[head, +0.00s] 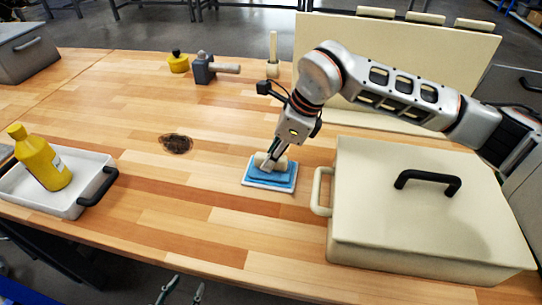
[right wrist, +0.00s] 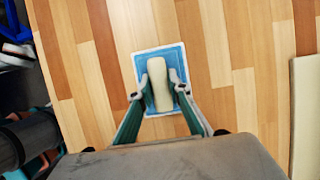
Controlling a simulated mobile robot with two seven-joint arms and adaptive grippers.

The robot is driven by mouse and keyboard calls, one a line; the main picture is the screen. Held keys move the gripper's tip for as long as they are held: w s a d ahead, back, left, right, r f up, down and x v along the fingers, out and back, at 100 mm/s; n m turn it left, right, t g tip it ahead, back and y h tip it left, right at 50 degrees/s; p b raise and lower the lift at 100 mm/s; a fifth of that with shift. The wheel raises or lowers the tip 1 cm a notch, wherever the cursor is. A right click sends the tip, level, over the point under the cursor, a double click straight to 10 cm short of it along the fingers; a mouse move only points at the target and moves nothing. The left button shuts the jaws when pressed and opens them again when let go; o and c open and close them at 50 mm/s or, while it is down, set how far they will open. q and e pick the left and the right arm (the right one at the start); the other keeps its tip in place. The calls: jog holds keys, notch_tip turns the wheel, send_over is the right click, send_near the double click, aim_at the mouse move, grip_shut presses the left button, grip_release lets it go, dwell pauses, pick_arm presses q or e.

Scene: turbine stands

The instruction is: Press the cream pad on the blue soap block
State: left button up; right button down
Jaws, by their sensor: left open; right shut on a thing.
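The blue soap block (head: 287,178) lies in a shallow white dish (head: 249,180) near the middle of the table. It also shows in the right wrist view (right wrist: 172,54). My right gripper (head: 270,164) is shut on the cream pad (head: 281,164), a long cream piece between the fingers in the right wrist view (right wrist: 160,88). The pad is right over the blue block and looks low on it; whether they touch I cannot tell. The fingers hide part of the block. My left gripper (head: 181,290) is open and empty at the bottom edge, off the table's front.
A large cream case (head: 420,215) stands just right of the dish. A white tray (head: 85,165) with a yellow bottle (head: 42,162) is at left. A dark stain (head: 175,143) marks the table. A mallet (head: 204,68) and yellow-based item (head: 178,64) stand behind. The front-middle is clear.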

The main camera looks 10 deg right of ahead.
jog(key=shift+r+p, duration=1.45)
jog(key=shift+r, duration=1.95)
